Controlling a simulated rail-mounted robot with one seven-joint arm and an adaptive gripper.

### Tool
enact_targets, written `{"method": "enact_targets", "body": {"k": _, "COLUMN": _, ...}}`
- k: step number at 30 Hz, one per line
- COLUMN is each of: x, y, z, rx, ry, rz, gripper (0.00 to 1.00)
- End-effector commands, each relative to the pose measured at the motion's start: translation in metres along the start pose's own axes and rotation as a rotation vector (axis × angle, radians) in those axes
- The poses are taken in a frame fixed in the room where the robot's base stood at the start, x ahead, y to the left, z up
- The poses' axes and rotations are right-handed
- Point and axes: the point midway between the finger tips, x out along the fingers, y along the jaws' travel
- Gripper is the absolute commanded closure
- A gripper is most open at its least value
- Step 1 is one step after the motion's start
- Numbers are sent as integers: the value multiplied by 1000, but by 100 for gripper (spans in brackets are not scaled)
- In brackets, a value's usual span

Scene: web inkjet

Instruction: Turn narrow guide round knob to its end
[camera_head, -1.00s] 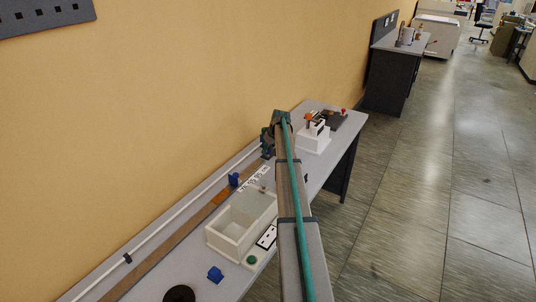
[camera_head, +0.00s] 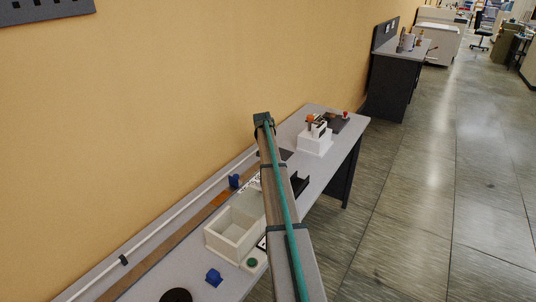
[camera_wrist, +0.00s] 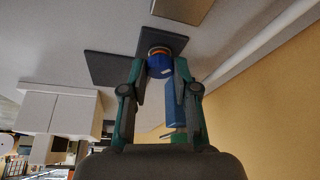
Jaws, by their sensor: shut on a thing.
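A blue round knob (camera_wrist: 160,67) with an orange ring stands on a dark square plate (camera_wrist: 178,42) in the wrist view. It looks like the narrow guide knob. My gripper (camera_wrist: 159,68) has its two teal fingers on opposite sides of the knob and is shut on it. The fingers cover the knob's sides, and no mark showing its turn angle can be made out. In the head view my arm hides the knob and the gripper. Part of a dark plate (camera_head: 287,154) shows just right of the arm.
In the head view, an open pale box (camera_head: 233,232), blue pieces (camera_head: 214,276) and a white device (camera_head: 315,142) stand on the bench. The wall runs close along the bench's left side.

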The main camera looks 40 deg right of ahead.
Motion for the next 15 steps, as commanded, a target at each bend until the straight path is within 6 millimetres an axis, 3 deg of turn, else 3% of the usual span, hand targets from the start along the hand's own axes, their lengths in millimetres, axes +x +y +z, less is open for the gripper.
{"method": "enact_targets", "body": {"k": 15, "x": 2, "y": -5, "z": -2, "rx": 453, "ry": 0, "rz": 188, "gripper": 100}}
